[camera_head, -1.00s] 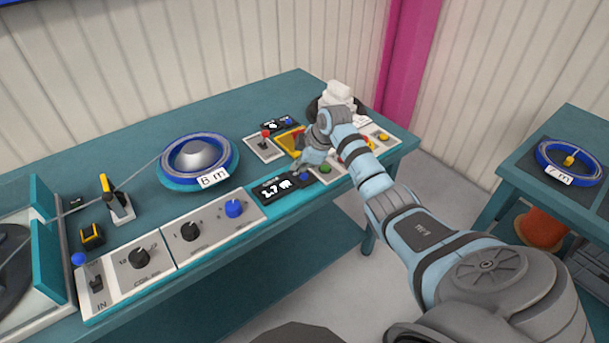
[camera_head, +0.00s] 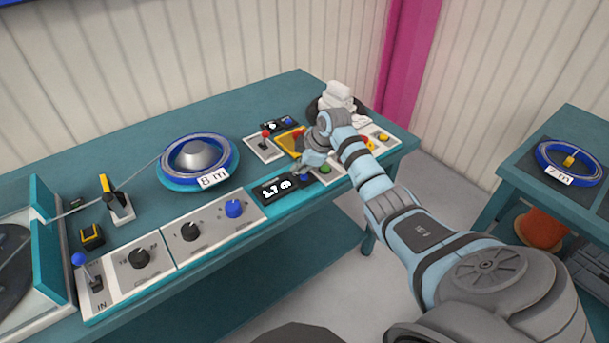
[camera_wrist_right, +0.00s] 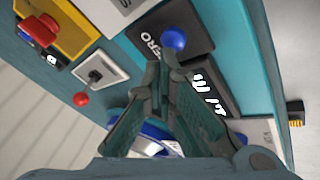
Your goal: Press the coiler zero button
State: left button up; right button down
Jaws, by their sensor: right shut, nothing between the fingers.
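The coiler zero button is a small blue dome (camera_wrist_right: 174,41) beside the word ZERO on a black display panel (camera_wrist_right: 205,85) in the right wrist view. In the head view this black panel (camera_head: 278,188) sits on the bench front edge, and my gripper partly hides the button. My right gripper (camera_wrist_right: 163,65) is shut and empty. Its fingertips are just below the blue dome in the wrist view; I cannot tell whether they touch it. In the head view the right gripper (camera_head: 308,162) is low over the panel's right end. My left gripper is not in view.
A reel marked 8 m (camera_head: 198,158) sits left of the panel. Dials (camera_head: 190,231) line the front edge. A red-knobbed lever (camera_head: 265,143), a yellow box with a red button (camera_head: 291,143) and a green button (camera_head: 325,168) are close to the gripper. A second bench (camera_head: 580,128) stands right.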

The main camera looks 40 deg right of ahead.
jog(key=shift+f, duration=0.6)
dwell(0.8)
jog(key=shift+r+p, duration=0.85)
notch_tip(320, 180, up, 5)
jog(key=p, duration=0.5)
jog(key=shift+r, duration=0.15)
jog(key=shift+f, duration=0.2)
dwell(0.3)
